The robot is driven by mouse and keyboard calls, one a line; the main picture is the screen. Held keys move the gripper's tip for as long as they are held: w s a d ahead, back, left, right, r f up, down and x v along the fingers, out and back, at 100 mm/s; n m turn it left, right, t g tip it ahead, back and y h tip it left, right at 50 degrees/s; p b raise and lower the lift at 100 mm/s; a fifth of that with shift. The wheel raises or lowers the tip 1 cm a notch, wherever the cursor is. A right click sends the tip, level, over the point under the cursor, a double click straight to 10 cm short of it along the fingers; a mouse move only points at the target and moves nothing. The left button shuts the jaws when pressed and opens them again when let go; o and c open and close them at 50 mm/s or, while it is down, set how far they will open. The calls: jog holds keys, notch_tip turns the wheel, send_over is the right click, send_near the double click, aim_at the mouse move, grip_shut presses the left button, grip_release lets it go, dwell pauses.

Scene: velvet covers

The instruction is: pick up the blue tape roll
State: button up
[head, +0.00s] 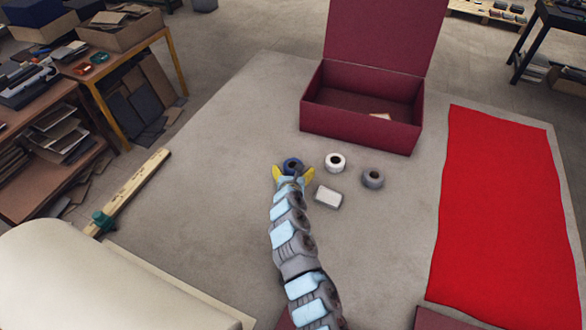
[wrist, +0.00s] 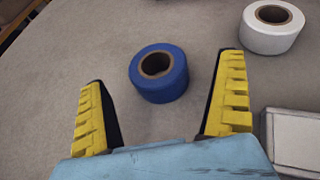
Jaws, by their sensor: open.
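The blue tape roll (head: 291,164) lies flat on the grey table, just beyond my gripper in the head view. It also shows in the wrist view (wrist: 160,87), with its brown core hole facing up. My gripper (head: 293,173) has yellow fingers spread wide, seen in the wrist view (wrist: 166,85) as well. The roll is ahead of and between the fingertips there, with a gap to each finger. Nothing is held. In the head view the fingers cover the near edge of the roll.
A white tape roll (head: 335,161) stands right of the blue one, with a grey roll (head: 373,178) farther right. A small white box (head: 328,197) lies close to my gripper's right. An open maroon box (head: 360,130) stands behind. A red cloth (head: 500,220) covers the right side.

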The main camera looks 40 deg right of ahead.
aim_at(293, 165)
jog(key=shift+w+d+f, duration=0.45)
jog(key=shift+w+f, duration=0.1)
jog(key=shift+w, duration=0.2)
jog(key=shift+b+x, duration=0.5)
jog(key=shift+x, duration=0.65)
jog(key=shift+r, duration=0.1)
jog(key=c, duration=1.2)
